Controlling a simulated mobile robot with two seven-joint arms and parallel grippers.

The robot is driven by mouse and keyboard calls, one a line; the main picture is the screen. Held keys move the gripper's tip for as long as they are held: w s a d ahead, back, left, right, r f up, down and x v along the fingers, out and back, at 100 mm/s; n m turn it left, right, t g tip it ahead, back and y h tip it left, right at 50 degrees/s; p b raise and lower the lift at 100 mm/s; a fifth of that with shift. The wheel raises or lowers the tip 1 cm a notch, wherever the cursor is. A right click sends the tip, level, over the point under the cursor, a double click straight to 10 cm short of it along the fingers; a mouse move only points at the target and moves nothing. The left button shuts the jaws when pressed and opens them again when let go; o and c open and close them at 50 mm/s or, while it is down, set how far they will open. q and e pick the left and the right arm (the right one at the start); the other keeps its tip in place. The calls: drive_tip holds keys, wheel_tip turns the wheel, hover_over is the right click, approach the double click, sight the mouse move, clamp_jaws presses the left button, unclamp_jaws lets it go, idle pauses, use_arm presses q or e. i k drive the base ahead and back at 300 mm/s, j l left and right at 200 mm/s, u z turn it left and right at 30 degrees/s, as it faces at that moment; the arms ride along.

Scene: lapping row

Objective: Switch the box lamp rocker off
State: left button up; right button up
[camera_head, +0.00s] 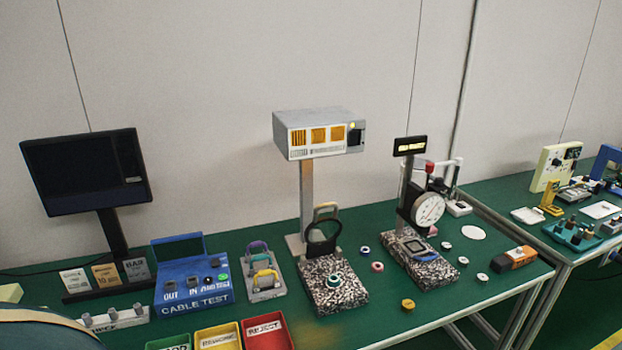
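The box lamp (309,117) is a pale grey box on an upright grey post (306,190), behind the speckled blocks. Its front has several orange striped windows (319,135) above a printed label. A black rocker (356,138) sits at the right end of its front, with a small glowing yellow light (352,125) just above it. The rocker is too small to tell which way it is tipped. Neither of my grippers shows in the head view, and nothing touches the lamp.
On the green bench stand a dark monitor (88,172), a blue cable test box (192,277), a red reject bin (267,332), speckled blocks (333,284) and a dial gauge (428,209). Small rings lie between them. An orange-black block (513,258) lies near the right edge.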

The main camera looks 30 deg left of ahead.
sight(352, 135)
drive_tip(key=i+l, duration=0.15)
drive_tip(key=i, duration=0.15)
drive_tip(key=i+l, duration=0.15)
drive_tip(key=i, duration=0.2)
drive_tip(key=u, duration=1.6)
